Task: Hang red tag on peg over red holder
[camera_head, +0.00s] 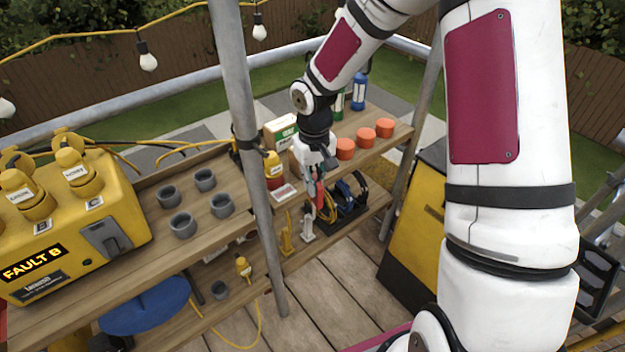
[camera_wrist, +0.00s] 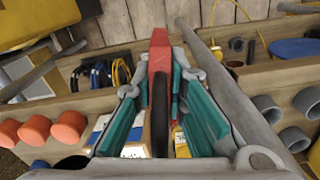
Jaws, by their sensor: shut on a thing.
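My gripper (camera_head: 316,180) is in front of the shelf's edge, pointing down. In the wrist view its teal-padded fingers (camera_wrist: 160,110) are shut on a red piece, which I take as the red tag (camera_wrist: 159,50). A dark strip lies along the tag between the fingers. In the head view the red tag (camera_head: 319,195) is a small red shape below my gripper, partly hidden by it. I cannot make out the peg or a red holder for certain. A yellow upright piece (camera_head: 287,236) and a pale one (camera_head: 307,225) stand below the shelf's front edge.
Several orange cups (camera_head: 366,137) stand on the upper shelf to the right. A green-and-white box (camera_head: 281,131) and a red-and-yellow bottle (camera_head: 272,166) stand left. A grey scaffold pole (camera_head: 247,130) rises close on the left. Black and blue cables (camera_head: 347,197) lie on the lower shelf.

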